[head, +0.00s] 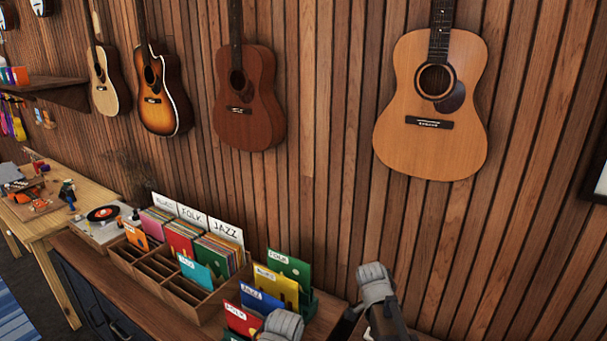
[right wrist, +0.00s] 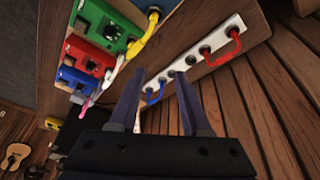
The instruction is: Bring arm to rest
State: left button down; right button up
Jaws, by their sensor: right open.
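My right gripper (right wrist: 157,85) shows in the right wrist view with its two dark fingers spread apart and nothing between them. Behind the fingers is a white strip (right wrist: 215,42) with several dark sockets and plugged-in cables; the fingers partly cover it. In the head view, grey and dark parts of my own arm show at the bottom edge, but no fingertips are visible there. My left gripper is not in either view.
Green (right wrist: 105,22), red (right wrist: 88,58) and blue (right wrist: 85,85) boxes with cables lie left of the fingers. A record crate (head: 165,272) stands on the cabinet, near a turntable (head: 103,215). Guitars (head: 432,100) hang on the slatted wall.

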jog(key=s+a+f+n+y+b, duration=0.1)
jog(key=s+a+f+n+b, duration=0.2)
jog(key=s+a+n, duration=0.4)
jog(key=s+a+f+n+y+b, duration=0.1)
jog(key=s+a+f+n+b, duration=0.2)
jog(key=a+n, duration=0.7)
jog(key=s+f+n, duration=0.2)
jog(key=s+n, duration=0.1)
jog(key=shift+s+a+f+n+y+b, duration=0.15)
jog(key=shift+s+f+n+y+b, duration=0.1)
jog(key=shift+s+n+y+b, duration=0.15)
